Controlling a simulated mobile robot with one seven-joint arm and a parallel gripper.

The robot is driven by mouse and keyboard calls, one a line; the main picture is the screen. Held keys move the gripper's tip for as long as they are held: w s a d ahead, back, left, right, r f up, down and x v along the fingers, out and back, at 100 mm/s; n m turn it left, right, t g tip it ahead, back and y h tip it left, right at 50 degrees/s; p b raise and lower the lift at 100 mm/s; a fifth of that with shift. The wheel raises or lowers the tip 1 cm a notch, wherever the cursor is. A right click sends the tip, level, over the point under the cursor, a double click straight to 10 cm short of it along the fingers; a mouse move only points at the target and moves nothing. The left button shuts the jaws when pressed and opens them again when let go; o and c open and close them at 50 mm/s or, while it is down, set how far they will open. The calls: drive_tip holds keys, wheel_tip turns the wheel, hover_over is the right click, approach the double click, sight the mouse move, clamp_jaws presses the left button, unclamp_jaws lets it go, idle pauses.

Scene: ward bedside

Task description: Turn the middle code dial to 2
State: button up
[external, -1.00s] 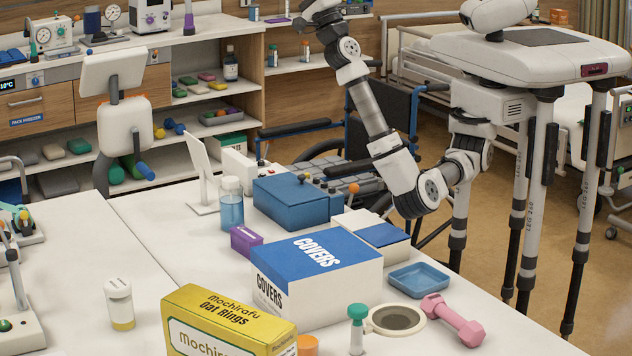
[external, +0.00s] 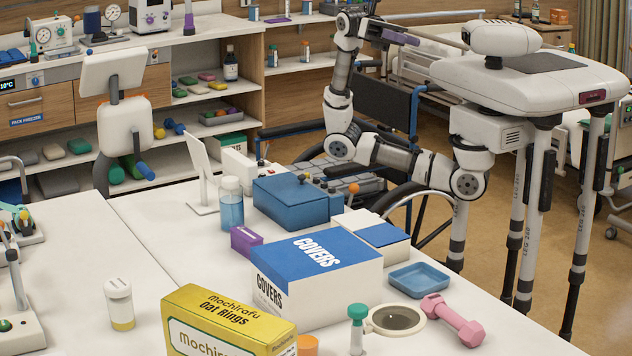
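I cannot make out the middle code dial or any numbers in the external view. A blue box (external: 290,203) with a small yellow-orange knob on top stands on the white table. Behind it is a grey panel (external: 340,187) with small dark knobs and an orange ball, partly hidden by the box. A small white unit (external: 238,166) stands to its left. My arm bends up above the far side of the table. My gripper (external: 402,38) seems to be at the upper end, high and well away from the table things. Its fingers are too small to tell open from shut.
A covers box (external: 318,275), a purple box (external: 246,240), a bottle (external: 231,205), a blue tray (external: 419,279) and a pink dumbbell (external: 453,320) crowd the table. A wheelchair (external: 385,105) stands behind, close to my arm. The table's left middle is mostly clear.

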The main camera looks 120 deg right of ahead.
drive_tip(key=w+d+f+m+t+h+b, duration=0.1)
drive_tip(key=w+d+f+m+t+h, duration=0.35)
drive_tip(key=f, duration=0.45)
drive_tip(key=m+h+b, duration=0.3)
drive_tip(key=m+h, duration=0.5)
drive_tip(key=h, duration=0.2)
approach(324, 185)
drive_tip(key=shift+g, duration=0.45)
drive_tip(key=x, duration=0.2)
drive_tip(key=b+x, duration=0.1)
drive_tip(key=x, duration=0.1)
drive_tip(key=b+x, duration=0.1)
drive_tip(key=x, duration=0.2)
drive_tip(key=shift+w+d, duration=0.1)
drive_tip(key=shift+d, duration=0.3)
drive_tip(key=shift+c, duration=0.4)
clamp_jaws()
drive_tip(key=shift+f+b, duration=0.1)
drive_tip(key=shift+b, duration=0.25)
